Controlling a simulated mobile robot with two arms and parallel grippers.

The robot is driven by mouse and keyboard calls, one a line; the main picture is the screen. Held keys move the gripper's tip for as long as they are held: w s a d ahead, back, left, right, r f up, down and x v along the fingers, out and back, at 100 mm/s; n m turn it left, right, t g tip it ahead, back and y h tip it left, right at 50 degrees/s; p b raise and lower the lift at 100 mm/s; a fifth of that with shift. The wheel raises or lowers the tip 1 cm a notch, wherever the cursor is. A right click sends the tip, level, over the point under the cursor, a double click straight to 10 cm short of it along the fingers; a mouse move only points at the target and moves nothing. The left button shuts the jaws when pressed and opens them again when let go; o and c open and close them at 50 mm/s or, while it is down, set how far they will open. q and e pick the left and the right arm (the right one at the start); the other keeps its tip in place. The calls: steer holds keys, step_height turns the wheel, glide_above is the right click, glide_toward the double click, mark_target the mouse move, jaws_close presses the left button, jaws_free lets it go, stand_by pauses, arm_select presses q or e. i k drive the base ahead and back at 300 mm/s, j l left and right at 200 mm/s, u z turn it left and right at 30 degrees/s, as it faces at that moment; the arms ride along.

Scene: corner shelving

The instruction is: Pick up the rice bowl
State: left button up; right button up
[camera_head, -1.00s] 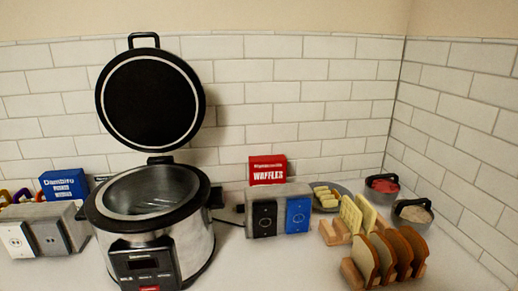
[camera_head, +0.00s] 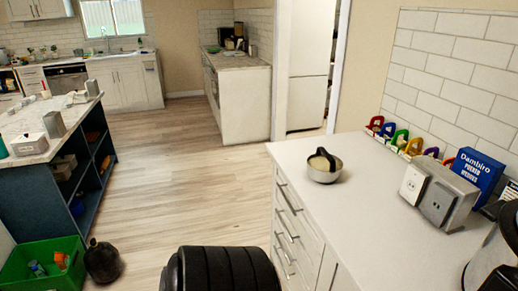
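Nothing touches the bowl. Neither of my grippers is in view.
Coloured padlock-like items, a blue box (camera_head: 473,175) and a grey outlet block (camera_head: 438,196) line the counter's wall side. Drawers face the open wood floor (camera_head: 190,185).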

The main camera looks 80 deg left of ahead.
mark_target(325, 167)
steer(key=u, duration=1.9)
